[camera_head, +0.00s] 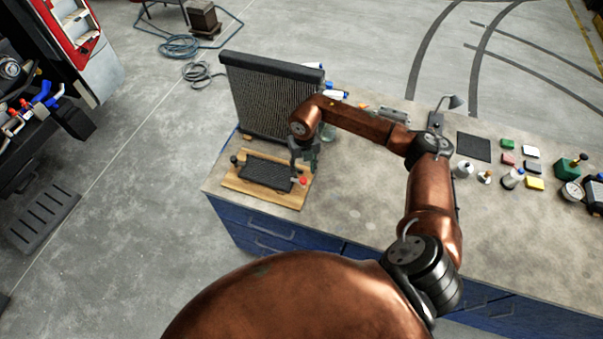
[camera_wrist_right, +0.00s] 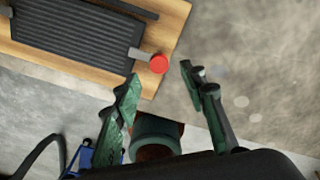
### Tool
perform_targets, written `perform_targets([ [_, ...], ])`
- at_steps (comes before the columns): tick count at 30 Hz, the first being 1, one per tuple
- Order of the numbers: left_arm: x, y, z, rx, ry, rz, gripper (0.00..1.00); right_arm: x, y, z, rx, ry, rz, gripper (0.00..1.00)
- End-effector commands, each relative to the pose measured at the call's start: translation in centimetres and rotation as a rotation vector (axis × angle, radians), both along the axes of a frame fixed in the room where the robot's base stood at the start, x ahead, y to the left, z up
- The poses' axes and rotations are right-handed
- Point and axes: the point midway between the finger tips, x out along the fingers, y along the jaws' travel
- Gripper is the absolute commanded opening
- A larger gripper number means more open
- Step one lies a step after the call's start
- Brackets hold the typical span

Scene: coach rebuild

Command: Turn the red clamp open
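The red clamp knob (camera_head: 303,181) sits at the right corner of a wooden board (camera_head: 229,182) that carries a dark ribbed panel (camera_head: 265,173). In the right wrist view the red knob (camera_wrist_right: 159,63) is on the end of a short grey lever (camera_wrist_right: 141,54) at the board's edge. My right gripper (camera_head: 297,160) is above that corner. Its green fingers (camera_wrist_right: 160,73) are spread apart, with the knob appearing between and just beyond their tips. Nothing is held; contact with the knob cannot be told. My left gripper is not in view.
A tall radiator (camera_head: 262,100) stands behind the board. A small lamp (camera_head: 453,102), bottles, coloured blocks and a green can (camera_head: 568,171) are farther right on the bench (camera_head: 355,205). The bench top right of the board is clear. The bench has blue drawers (camera_head: 262,238).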

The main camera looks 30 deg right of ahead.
Motion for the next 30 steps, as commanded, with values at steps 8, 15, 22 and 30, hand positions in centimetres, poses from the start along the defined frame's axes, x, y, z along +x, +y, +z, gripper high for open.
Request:
perform_targets([
  [8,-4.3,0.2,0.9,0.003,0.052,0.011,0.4,-0.1,0.1,-4.2,0.002,0.003,0.0,0.39],
  [15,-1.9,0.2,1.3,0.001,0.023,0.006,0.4,-0.1,0.0,-5.6,0.001,0.001,-0.001,0.39],
  [22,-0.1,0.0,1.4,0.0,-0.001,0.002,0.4,-0.1,-0.1,-5.7,0.001,0.0,-0.002,0.38],
  [30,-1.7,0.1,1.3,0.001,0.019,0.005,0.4,-0.1,-0.1,-5.7,0.001,0.0,-0.002,0.19],
])
